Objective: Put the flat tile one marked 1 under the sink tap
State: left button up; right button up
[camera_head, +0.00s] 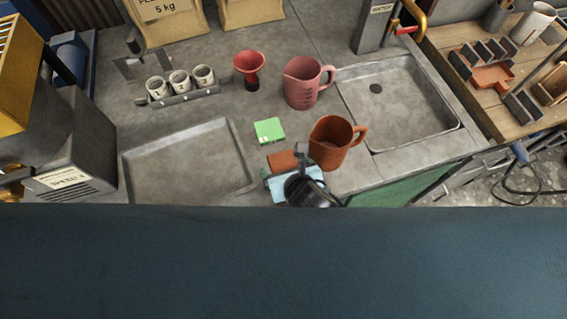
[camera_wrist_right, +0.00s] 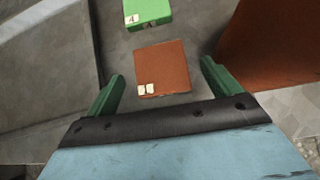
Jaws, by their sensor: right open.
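A flat brown-orange tile (camera_head: 283,160) lies on the grey counter. In the right wrist view the tile (camera_wrist_right: 162,65) has two small white labels at its near-left corner, too small to read. A green tile (camera_head: 269,130) lies just beyond it; in the right wrist view the green tile (camera_wrist_right: 146,10) carries a 4. My right gripper (camera_head: 284,166) is open, with its green fingers (camera_wrist_right: 161,82) on either side of the brown-orange tile's near part, apart from it. The sink basin (camera_head: 400,135) is at the right, with the yellow tap (camera_head: 416,17) behind it. My left gripper is not in view.
A brown jug (camera_head: 330,153) stands close right of my right gripper. A pink jug (camera_head: 300,88) and a red funnel (camera_head: 249,66) stand farther back. A shallow tray (camera_head: 190,160) is at the left, with several cups (camera_head: 180,82) behind it. The basin floor looks clear.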

jog(key=shift+w+a+f, duration=0.1)
jog(key=shift+w+f, duration=0.35)
jog(key=shift+f, duration=0.1)
jog(key=shift+r, duration=0.15)
jog(key=c, duration=1.2)
